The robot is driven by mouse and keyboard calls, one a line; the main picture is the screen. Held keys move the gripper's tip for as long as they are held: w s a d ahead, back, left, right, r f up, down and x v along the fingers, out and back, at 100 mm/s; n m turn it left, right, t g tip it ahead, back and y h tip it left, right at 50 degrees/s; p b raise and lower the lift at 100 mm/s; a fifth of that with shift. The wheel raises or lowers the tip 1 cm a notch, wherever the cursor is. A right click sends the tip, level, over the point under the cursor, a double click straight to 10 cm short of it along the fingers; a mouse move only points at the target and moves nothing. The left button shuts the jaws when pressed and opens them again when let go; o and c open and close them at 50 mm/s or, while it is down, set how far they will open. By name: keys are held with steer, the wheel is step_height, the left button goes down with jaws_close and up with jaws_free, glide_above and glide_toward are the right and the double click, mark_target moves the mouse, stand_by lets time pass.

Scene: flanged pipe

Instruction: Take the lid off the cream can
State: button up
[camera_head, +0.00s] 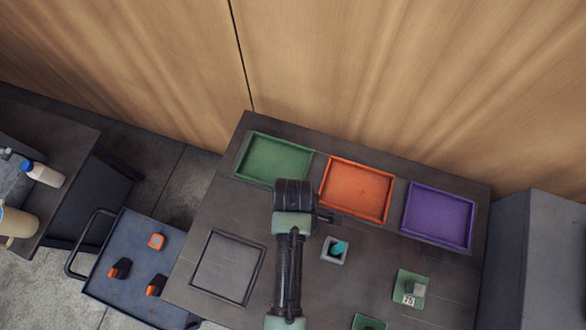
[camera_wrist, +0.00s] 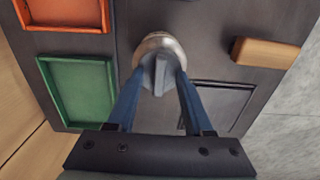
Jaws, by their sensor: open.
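In the wrist view a round cream-coloured can top (camera_wrist: 147,45) lies below my gripper, with a raised grey ridge-like grip (camera_wrist: 161,74) on its lid. My gripper (camera_wrist: 160,76) is open, with one blue finger on each side of the ridge. I cannot tell whether the fingers touch it. The can's body is hidden beneath the lid. In the head view my arm and gripper (camera_head: 294,195) hang over the table and cover the can.
The dark table (camera_head: 310,290) holds a green tray (camera_head: 274,159), an orange tray (camera_head: 357,188), a purple tray (camera_head: 437,215), a black square frame (camera_head: 226,266) and a small grey box (camera_head: 334,250). A wooden block (camera_wrist: 265,53) lies right of the can in the wrist view.

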jaws_close()
stand_by(0.5)
